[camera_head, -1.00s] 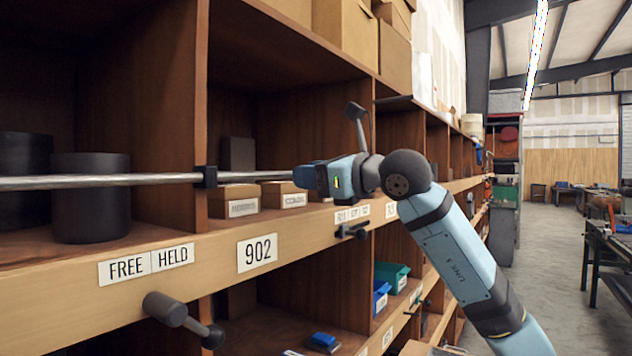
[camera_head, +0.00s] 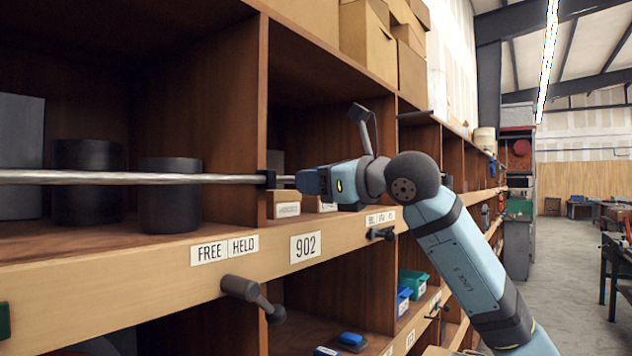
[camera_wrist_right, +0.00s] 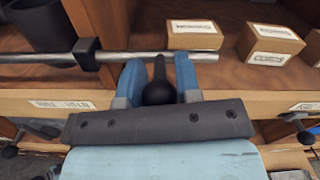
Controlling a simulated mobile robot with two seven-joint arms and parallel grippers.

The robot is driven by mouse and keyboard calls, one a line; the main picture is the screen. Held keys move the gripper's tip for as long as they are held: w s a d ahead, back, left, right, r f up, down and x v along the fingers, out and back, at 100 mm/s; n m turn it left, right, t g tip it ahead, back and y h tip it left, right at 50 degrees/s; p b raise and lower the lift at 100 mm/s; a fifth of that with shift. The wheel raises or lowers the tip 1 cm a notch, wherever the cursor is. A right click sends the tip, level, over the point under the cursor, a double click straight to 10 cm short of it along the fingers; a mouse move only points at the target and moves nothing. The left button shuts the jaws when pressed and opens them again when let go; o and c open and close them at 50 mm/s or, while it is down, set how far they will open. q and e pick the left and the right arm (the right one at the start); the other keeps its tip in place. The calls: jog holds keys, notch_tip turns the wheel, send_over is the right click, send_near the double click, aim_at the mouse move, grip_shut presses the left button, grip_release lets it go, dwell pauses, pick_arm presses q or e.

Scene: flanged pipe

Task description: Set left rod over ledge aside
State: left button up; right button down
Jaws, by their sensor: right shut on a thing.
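The long bare-metal rod (camera_head: 120,178) runs level across the shelf opening, in front of two dark cylinders. It passes through a black clamp (camera_head: 267,179) at the shelf divider. My right gripper (camera_head: 300,182) is at the rod's right part, just right of the clamp. In the right wrist view the rod (camera_wrist_right: 230,57) crosses beyond the blue fingertips, with the clamp (camera_wrist_right: 88,53) to their left. The fingers close on a black ball-ended handle (camera_wrist_right: 158,92) at the rod; how it joins the rod is hidden. My left gripper is not in view.
Small boxes (camera_wrist_right: 194,34) stand behind the rod. Dark cylinders (camera_head: 170,195) stand in the left bay. The aisle (camera_head: 575,270) at right is open.

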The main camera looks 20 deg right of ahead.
jog(key=c, duration=0.8)
grip_release()
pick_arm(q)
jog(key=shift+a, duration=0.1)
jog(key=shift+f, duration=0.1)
pick_arm(e)
jog(key=shift+s+d, duration=0.25)
jog(key=shift+s, duration=0.05)
pick_arm(q)
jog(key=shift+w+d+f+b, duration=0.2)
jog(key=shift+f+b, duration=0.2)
jog(key=shift+b, duration=0.7)
pick_arm(e)
jog(key=v, duration=1.3)
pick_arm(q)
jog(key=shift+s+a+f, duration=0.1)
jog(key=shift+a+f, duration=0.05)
